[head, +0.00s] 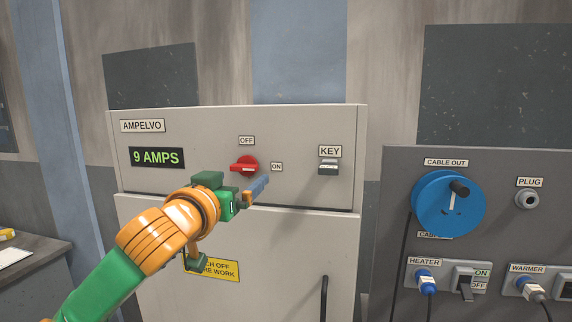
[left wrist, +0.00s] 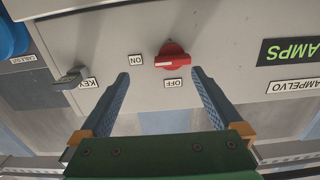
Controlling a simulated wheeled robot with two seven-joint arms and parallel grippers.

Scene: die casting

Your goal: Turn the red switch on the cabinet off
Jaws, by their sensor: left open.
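The red switch (head: 244,166) is a rotary knob on the upper panel of the grey cabinet (head: 290,120). Its handle lies roughly level, in line with the ON label (head: 277,167) on its right; the OFF label (head: 247,141) is above it. My left gripper (head: 262,184) is just below and right of the switch, in front of the panel. In the left wrist view, turned upside down, the red switch (left wrist: 173,56) shows beyond and between the two spread blue fingers of the left gripper (left wrist: 160,75), which hold nothing. My right gripper is not seen.
A key switch (head: 329,167) sits right of the red switch. The display (head: 157,157) reads 9 AMPS. A cabinet door with a dark handle (head: 323,298) is below. At right, a grey panel carries a blue cable reel (head: 432,205) and plugs.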

